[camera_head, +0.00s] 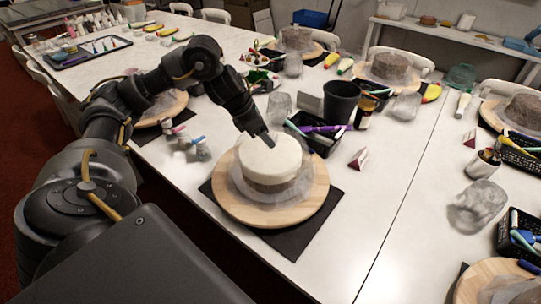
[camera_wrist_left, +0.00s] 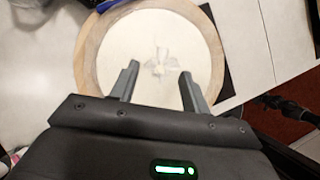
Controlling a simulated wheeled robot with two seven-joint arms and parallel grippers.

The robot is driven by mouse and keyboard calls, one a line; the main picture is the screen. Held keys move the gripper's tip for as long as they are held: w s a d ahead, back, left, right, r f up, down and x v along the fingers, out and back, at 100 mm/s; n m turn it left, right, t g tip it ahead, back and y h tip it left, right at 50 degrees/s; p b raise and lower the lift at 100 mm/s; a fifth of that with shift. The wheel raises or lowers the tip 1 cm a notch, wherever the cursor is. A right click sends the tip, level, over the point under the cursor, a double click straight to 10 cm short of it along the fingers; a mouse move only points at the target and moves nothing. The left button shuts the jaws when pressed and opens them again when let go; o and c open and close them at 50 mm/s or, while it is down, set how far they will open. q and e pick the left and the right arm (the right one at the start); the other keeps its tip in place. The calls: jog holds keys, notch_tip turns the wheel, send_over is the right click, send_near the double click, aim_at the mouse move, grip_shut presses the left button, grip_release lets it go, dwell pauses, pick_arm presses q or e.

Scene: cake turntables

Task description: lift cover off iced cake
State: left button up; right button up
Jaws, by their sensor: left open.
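The iced cake (camera_head: 270,160) has a smooth white top and brown sides. It stands on a round wooden turntable (camera_head: 300,207). A hazy, see-through layer (camera_head: 240,188) surrounds the cake and looks like the cover; its outline is hard to make out. My left gripper (camera_head: 268,139) points down at the cake's top from the back left. In the left wrist view, my left gripper (camera_wrist_left: 158,76) is open, with its fingers apart over the white top (camera_wrist_left: 165,35). A small, pale, knob-like shape (camera_wrist_left: 159,66) lies between the fingers. Contact cannot be told. My right gripper is not in view.
A dark mat (camera_head: 290,242) lies under the turntable. A black cup (camera_head: 341,101) and a black basket of tools (camera_head: 318,135) stand behind the cake. Small bottles (camera_head: 200,150) stand to its left.

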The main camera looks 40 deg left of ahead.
pick_arm(q)
jog(key=shift+x, duration=0.8)
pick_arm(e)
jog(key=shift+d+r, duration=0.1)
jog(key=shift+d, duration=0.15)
pick_arm(q)
jog(key=shift+c, duration=0.4)
grip_shut()
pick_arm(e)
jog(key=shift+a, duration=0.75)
pick_arm(q)
jog(key=shift+r, duration=0.1)
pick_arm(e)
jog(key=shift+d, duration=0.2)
